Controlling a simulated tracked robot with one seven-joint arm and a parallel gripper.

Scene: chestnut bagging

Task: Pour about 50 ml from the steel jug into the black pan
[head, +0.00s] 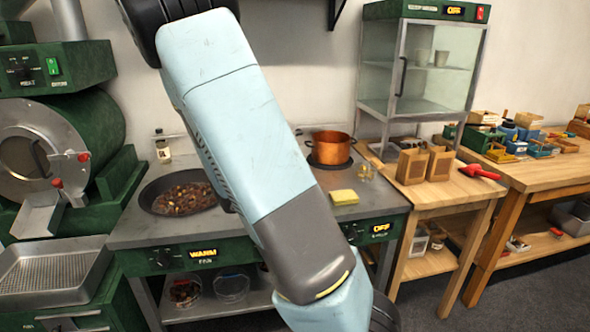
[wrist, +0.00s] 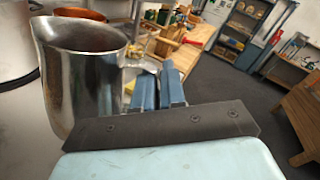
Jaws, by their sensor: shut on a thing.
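The steel jug (wrist: 85,80) is large at the left of the wrist view, close to upright, its spout toward the upper left. My gripper (wrist: 170,85) has its blue fingers at the jug's handle and is shut on it. I cannot tell from this view whether the jug touches the surface below, and its contents are not clear. The black pan (head: 150,205) sits on the left burner in the head view, with brown chestnuts in it. My arm crosses the head view and hides the jug and gripper there.
A copper pot (head: 331,148) stands on the back right of the stove, with a yellow sponge (head: 344,197) in front. A small bottle (head: 162,147) stands behind the pan. A green roaster (head: 60,150) is at the left.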

